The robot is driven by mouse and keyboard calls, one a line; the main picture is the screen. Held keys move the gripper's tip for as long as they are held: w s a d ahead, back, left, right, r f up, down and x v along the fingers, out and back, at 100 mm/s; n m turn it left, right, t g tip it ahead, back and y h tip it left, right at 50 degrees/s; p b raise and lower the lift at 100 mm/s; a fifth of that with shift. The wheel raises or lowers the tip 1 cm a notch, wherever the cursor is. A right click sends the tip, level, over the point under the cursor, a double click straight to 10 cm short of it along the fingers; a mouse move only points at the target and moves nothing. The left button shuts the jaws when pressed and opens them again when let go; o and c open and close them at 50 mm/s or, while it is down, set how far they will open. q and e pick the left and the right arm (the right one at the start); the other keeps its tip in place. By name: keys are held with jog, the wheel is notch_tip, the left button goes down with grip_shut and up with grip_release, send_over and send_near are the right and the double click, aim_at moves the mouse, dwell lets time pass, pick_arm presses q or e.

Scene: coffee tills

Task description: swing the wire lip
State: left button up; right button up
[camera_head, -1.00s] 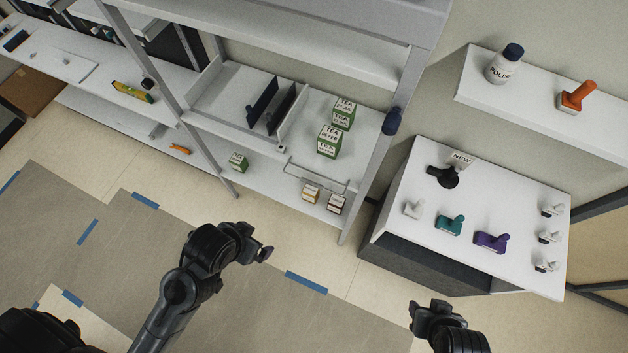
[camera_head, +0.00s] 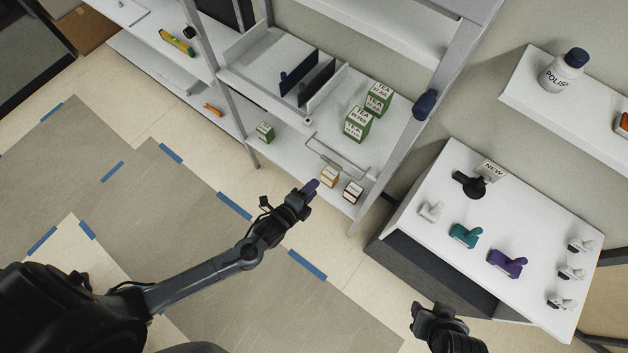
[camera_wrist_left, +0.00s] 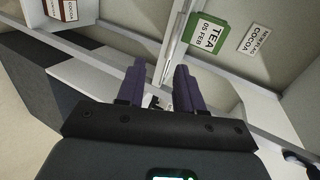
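The wire lip (camera_head: 336,158) is a thin pale wire frame along the front edge of the middle shelf, below the green tea boxes (camera_head: 358,122). My left gripper (camera_head: 312,187) is in front of the shelves, just left of and below two small cartons, and appears apart from the wire.
An orange-faced carton (camera_head: 329,177) and a dark-faced carton (camera_head: 352,191) stand on the lower shelf. A shelf upright (camera_head: 400,150) with a dark blue knob rises at right. A white counter (camera_head: 520,220) with several stampers lies further right. The floor in front is open.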

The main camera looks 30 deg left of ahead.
aim_at(336, 157)
pick_arm(q)
jog(key=a+r+b+x, duration=0.1)
jog(key=b+x, duration=0.7)
jog(key=x, duration=0.3)
jog(key=shift+w+r+m, duration=0.25)
jog(key=shift+w+m, duration=0.15)
jog(key=shift+w, duration=0.1)
jog(key=shift+w+d+r, duration=0.1)
jog(key=shift+r, duration=0.25)
jog(key=shift+c, duration=0.9)
grip_shut()
